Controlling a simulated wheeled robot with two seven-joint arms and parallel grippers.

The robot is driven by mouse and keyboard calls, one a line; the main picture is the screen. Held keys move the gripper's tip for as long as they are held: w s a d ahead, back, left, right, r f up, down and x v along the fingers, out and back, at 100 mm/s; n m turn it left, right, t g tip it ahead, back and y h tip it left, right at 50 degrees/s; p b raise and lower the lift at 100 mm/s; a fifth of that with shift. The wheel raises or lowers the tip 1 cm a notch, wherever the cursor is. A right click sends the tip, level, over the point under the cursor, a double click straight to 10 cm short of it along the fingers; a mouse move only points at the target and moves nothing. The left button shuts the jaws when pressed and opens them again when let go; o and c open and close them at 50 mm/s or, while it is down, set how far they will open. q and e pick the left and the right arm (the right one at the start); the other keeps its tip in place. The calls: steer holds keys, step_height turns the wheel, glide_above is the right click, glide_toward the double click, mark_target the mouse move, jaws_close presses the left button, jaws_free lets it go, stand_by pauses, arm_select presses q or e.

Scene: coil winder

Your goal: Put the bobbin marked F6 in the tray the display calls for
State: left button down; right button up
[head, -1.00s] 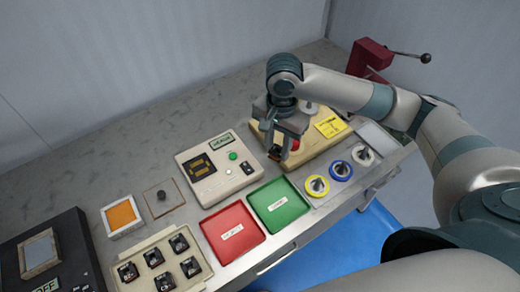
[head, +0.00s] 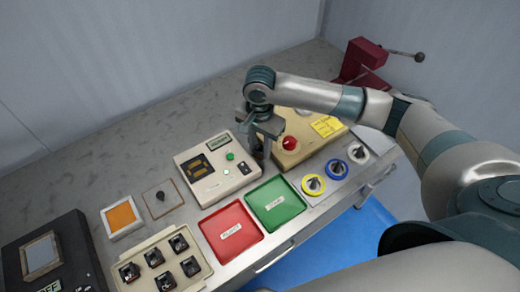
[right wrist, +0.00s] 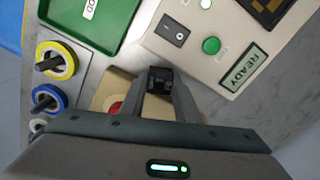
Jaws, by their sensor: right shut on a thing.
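My right gripper (head: 263,157) is shut on a small dark bobbin (right wrist: 160,77), held between its fingertips. No mark on it can be read. In the head view the gripper hangs between the cream tester box (head: 212,172) and the tan base, just behind the green tray (head: 276,203). The green tray also shows in the right wrist view (right wrist: 75,22), its label ending in "OD". The red tray (head: 231,232) lies left of it, its label too small to read. Both trays look empty. The display (right wrist: 243,66) on the tester reads READY. My left gripper is not in view.
A cream rack (head: 150,287) holds several dark bobbins at front left. The tan base has a red button (head: 290,143) and a yellow note (head: 327,125). Yellow, blue and white ringed posts (head: 313,185) stand right of the green tray. A red hand-crank machine (head: 362,58) stands behind.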

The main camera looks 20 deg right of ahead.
steer(key=shift+f, duration=1)
steer(key=o, duration=1)
steer(key=shift+f, duration=0.1)
steer(key=shift+o, duration=0.2)
steer(key=shift+r, duration=0.65)
step_height(320, 180, up, 11)
steer(key=b, duration=0.2)
